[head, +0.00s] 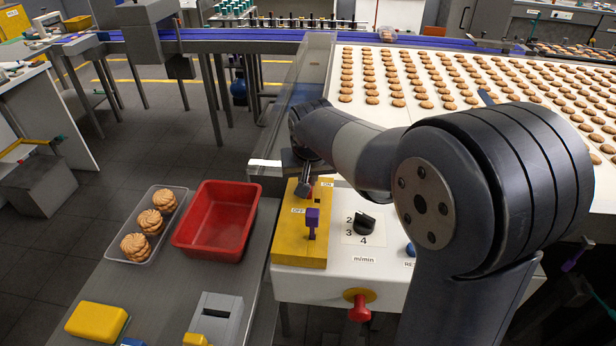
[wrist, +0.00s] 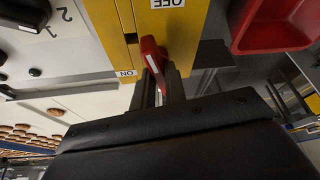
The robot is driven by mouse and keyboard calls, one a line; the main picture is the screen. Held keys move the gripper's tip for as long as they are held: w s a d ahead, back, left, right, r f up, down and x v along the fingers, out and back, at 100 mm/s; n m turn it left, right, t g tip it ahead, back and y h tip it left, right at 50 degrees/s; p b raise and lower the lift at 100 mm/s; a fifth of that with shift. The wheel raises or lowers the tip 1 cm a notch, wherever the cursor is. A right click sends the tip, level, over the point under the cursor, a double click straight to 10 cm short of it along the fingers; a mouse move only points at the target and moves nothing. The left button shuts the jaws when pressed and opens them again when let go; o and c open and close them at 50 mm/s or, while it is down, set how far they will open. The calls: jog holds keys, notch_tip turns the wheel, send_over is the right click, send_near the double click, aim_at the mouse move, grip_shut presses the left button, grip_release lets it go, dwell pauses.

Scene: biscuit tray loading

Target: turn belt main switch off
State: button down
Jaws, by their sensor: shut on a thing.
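The yellow switch box (head: 285,245) sits at the left end of the white control panel, with ON and OFF labels. A red lever (wrist: 150,50) stands in its slot near the ON label, and the OFF label is farther along the box. My gripper (wrist: 162,88) is shut on the red lever; its fingers lie on both sides of it. In the head view my gripper (head: 304,187) is at the far end of the box and hides most of the lever. A purple lever (head: 312,222) stands on the near part of the box, apart from my gripper.
A black dial (head: 364,223) and a red knob on yellow (head: 359,303) are right of the box. A red tray (head: 216,222) and a clear tray of biscuits (head: 117,242) stand on the bench to the left. A biscuit belt (head: 345,118) lies behind.

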jog(key=shift+a+m+h, duration=0.1)
jog(key=shift+m+h, duration=0.4)
jog(key=shift+m, duration=0.8)
jog(key=c, duration=1.4)
grip_release()
jog(key=shift+c, duration=0.2)
jog(key=shift+r, duration=0.15)
jog(key=v, duration=1)
jog(key=shift+r+b, duration=0.25)
jog(key=shift+b, duration=0.05)
jog(key=shift+s+a, duration=0.1)
